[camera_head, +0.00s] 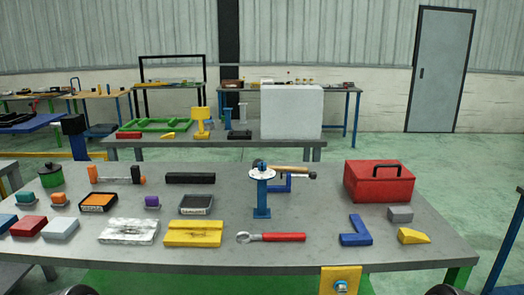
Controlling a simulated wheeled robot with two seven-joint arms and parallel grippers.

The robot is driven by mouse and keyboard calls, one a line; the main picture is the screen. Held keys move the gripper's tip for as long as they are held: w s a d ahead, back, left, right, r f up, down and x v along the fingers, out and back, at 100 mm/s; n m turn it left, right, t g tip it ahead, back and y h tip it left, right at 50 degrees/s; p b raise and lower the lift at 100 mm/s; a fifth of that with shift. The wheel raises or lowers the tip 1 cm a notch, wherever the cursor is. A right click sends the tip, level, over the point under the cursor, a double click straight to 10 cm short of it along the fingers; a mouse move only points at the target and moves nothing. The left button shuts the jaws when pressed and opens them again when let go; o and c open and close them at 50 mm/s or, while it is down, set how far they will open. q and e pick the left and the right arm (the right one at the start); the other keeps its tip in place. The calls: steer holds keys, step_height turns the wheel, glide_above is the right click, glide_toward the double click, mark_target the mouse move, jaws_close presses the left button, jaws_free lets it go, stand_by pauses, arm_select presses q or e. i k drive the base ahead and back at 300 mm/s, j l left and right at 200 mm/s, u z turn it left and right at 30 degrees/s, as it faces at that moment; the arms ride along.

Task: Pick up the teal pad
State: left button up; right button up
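Two teal pieces are at the left end of the near grey table. One teal piece (25,197) sits on a small dark base. A second, flatter teal block (6,221) lies nearer the front, partly cut off by the left picture edge. I cannot tell which of them is the teal pad. Neither of my grippers can be made out. Only dark rounded shapes, perhaps parts of my arms, show at the bottom edge, well apart from the teal pieces.
A red block (28,226), a pale block (60,228) and an orange piece (58,198) lie close to the teal pieces. A dark green pot (50,177) stands behind. A blue stand (262,200) rises mid-table. A red toolbox (379,187) is at right.

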mark_target(24, 198)
steer(key=u, duration=1.5)
